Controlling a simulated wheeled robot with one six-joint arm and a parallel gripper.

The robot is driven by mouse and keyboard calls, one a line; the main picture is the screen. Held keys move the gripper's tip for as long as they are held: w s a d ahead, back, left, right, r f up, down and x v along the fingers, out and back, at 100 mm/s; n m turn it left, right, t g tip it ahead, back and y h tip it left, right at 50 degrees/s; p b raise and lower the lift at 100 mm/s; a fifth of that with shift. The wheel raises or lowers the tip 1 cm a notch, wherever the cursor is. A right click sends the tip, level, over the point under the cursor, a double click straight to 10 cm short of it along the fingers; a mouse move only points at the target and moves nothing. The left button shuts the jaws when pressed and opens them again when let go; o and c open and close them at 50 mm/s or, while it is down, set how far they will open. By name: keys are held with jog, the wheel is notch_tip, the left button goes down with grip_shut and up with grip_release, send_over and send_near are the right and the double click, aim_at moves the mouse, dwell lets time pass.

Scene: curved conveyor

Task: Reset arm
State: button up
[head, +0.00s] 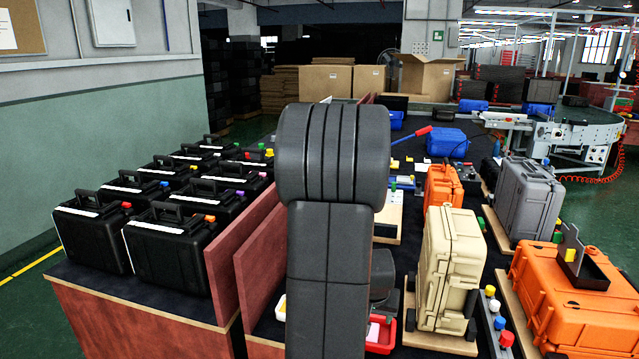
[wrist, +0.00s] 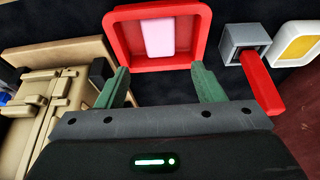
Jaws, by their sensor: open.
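My gripper (wrist: 160,88) shows in the wrist view with its two green fingers spread wide apart and nothing between them. It is over the dark table surface, just in front of a red tray (wrist: 201,43) that holds a pink block (wrist: 160,38). In the head view my dark arm stands upright in the middle and hides the gripper. The red tray (head: 386,337) shows partly behind the arm there.
A tan case (head: 450,262) stands right of the arm, with an orange case (head: 570,295) beyond. Several black cases (head: 170,250) stand at left behind reddish dividers (head: 262,270). In the wrist view, a grey box (wrist: 243,40) with a red bar (wrist: 262,85) lies right of the tray.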

jog(key=b+x, duration=0.1)
jog(key=x, duration=0.6)
jog(key=shift+w+f, duration=0.1)
jog(key=shift+f, duration=0.2)
jog(key=shift+r, duration=0.1)
